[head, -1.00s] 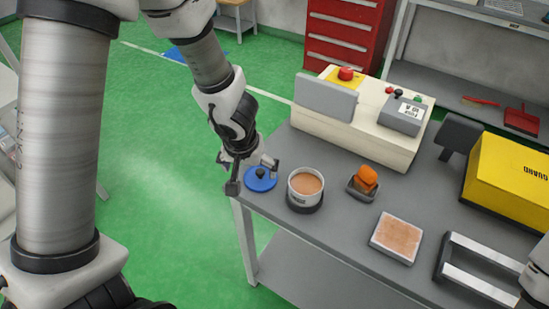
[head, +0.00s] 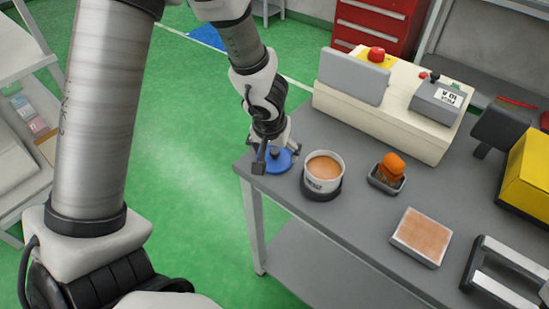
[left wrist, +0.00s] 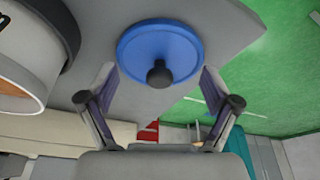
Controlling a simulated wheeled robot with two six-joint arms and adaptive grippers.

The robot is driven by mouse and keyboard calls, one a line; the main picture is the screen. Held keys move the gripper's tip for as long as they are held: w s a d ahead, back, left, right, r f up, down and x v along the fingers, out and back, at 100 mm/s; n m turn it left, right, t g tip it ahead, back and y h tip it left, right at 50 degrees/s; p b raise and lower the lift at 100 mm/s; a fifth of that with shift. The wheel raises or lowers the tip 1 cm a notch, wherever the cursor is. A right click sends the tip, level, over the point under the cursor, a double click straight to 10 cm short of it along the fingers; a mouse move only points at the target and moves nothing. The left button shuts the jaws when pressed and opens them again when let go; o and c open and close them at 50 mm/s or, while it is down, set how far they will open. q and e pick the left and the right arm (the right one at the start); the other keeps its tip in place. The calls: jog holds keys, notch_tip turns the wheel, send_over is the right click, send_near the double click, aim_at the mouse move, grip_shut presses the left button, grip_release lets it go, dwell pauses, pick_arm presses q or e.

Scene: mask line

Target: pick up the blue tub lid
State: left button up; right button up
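The blue tub lid (head: 284,164) is a flat round disc with a dark knob (left wrist: 159,74) on top. It lies on the grey table near its left corner, left of the tub. The lid (left wrist: 160,40) also shows whole in the left wrist view. My left gripper (head: 275,157) is above the lid, pointing down. In the left wrist view its fingers (left wrist: 158,88) are spread wide, with the knob between them and nothing gripped. Whether the fingertips touch the lid I cannot tell. My right gripper is not in view.
An open white tub (head: 325,183) of orange-brown stuff stands just right of the lid. Beyond it are an orange item in a small dark holder (head: 388,176) and a tan square pad (head: 422,236). A cream machine (head: 385,120) stands behind. The table's left edge is close to the lid.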

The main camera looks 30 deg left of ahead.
pick_arm(q)
jog(key=c, duration=0.5)
jog(key=shift+s, duration=0.1)
jog(key=c, duration=0.4)
jog(key=shift+c, duration=0.4)
jog(key=shift+f, duration=0.1)
jog(key=shift+s, duration=0.1)
